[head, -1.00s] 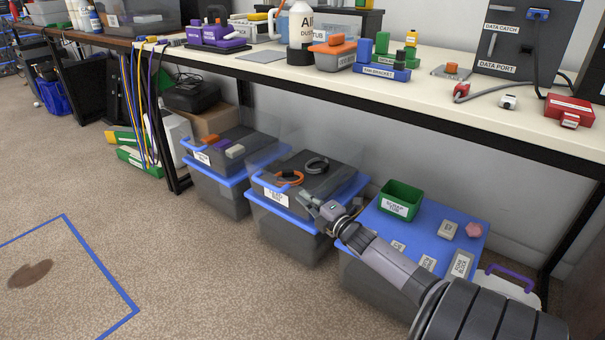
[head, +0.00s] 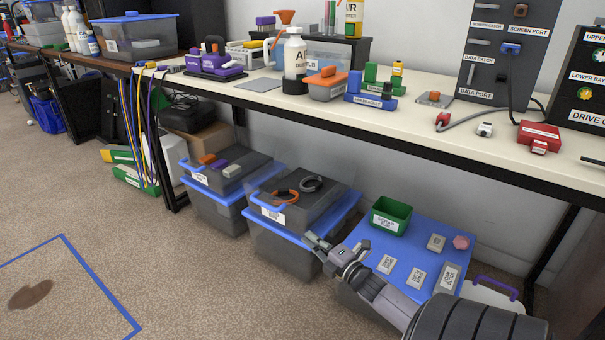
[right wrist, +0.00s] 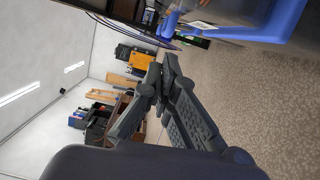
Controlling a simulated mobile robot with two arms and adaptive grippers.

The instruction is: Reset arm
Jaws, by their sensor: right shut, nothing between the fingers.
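My right gripper (head: 312,240) is in the head view, low in front of the storage bins under the bench. Its arm comes in from the bottom right. In the right wrist view the fingers of my right gripper (right wrist: 163,75) are shut with nothing between them, and that picture is turned sideways. The gripper is beside the left edge of the blue-lidded bin (head: 342,233) and overlaps the front of the middle bin (head: 275,255) in the picture; I cannot tell whether it touches either. My left gripper is not in view.
The blue lid carries a green box (head: 390,215), several grey labelled blocks and a pink piece (head: 461,242). The workbench (head: 330,110) holds many items.

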